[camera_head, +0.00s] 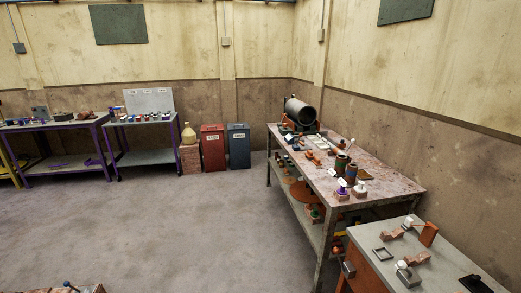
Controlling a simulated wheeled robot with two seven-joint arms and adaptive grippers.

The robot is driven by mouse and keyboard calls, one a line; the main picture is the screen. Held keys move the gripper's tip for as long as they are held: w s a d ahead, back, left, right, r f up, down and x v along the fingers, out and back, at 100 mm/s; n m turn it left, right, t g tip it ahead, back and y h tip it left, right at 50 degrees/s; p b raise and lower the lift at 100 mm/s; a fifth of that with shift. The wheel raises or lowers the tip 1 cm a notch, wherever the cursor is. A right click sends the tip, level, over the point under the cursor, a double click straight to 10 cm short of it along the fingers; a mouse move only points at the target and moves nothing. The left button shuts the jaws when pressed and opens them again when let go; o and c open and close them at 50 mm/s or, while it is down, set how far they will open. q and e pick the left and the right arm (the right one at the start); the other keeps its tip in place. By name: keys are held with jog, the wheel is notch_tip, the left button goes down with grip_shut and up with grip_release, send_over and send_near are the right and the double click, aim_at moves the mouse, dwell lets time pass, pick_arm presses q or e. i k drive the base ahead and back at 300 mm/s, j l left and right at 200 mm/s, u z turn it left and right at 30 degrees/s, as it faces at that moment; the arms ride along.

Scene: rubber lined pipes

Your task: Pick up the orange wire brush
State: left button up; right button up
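I cannot make out the orange wire brush for sure; the small items are too small to tell apart. Small orange-brown items (315,158) lie on the long workbench (385,190) at the right, below the large dark pipe (300,112). An upright orange block (429,234) and smaller orange-brown pieces (391,235) are on the nearer grey table (445,262) at the lower right. Neither of my grippers is in view.
A red bin (213,148) and a dark blue-grey bin (238,147) stand by the back wall. Purple-framed benches with small items stand at the back left, one being a bench (145,157). The middle floor (190,220) is clear. The workbench's lower shelf holds things.

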aim_at(309, 155)
jog(key=i+z, duration=0.1)
jog(key=i, duration=0.7)
jog(key=i+j+z, duration=0.1)
jog(key=i+z, duration=0.3)
jog(key=i+j+z, duration=0.25)
jog(key=i+z, duration=0.2)
jog(key=i+j+z, duration=0.65)
jog(key=j+z, duration=0.2)
jog(key=i+j+z, duration=0.2)
jog(key=j+z, duration=0.2)
jog(key=j, duration=0.2)
jog(key=i+j+z, duration=0.1)
jog(key=j+z, duration=0.3)
jog(key=j, duration=0.2)
